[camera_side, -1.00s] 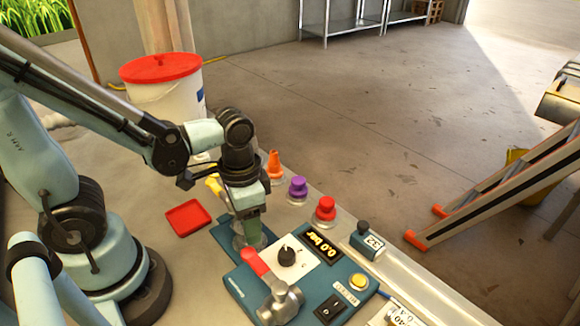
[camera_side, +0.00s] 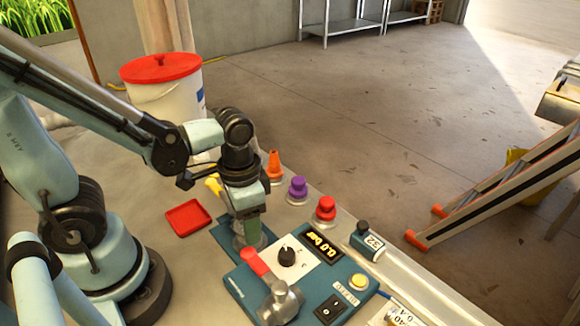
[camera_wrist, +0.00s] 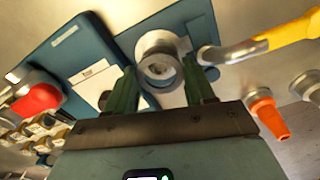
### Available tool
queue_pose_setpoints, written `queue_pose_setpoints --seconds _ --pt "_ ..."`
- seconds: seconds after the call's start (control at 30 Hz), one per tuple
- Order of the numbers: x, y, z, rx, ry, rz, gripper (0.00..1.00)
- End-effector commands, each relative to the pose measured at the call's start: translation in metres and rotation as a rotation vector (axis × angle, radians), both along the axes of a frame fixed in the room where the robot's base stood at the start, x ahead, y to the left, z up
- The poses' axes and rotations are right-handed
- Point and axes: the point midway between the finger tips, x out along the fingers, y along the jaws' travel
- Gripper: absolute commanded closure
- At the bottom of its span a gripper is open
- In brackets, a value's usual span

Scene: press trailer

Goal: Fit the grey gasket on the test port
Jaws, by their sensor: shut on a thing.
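The test port (camera_side: 240,243) is a pale metallic cylinder on the blue press unit, directly below my gripper (camera_side: 250,226) in the side view. In the wrist view, my green fingers (camera_wrist: 160,90) stand on either side of a grey ring, the grey gasket (camera_wrist: 158,73). My gripper is shut on it. The gasket is seen against the round rim of the port (camera_wrist: 156,40). The fingers and the port hide the gasket in the side view. I cannot tell whether it touches the port or is held just above it.
The press unit carries a black knob (camera_side: 287,257), a display reading 0.0 bar (camera_side: 322,245) and a yellow button (camera_side: 358,282). Orange, purple and red fittings stand behind. A red tray (camera_side: 188,218) and a red-lidded bucket (camera_side: 163,85) are left.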

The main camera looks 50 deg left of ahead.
Motion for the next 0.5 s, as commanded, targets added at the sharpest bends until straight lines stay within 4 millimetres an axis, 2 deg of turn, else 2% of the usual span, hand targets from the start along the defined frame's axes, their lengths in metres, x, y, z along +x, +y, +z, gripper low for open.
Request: queue_pose_setpoints --seconds 0.5 --pt "0.0007 -0.0001 -0.0096 0.000 0.000 0.000 0.59"
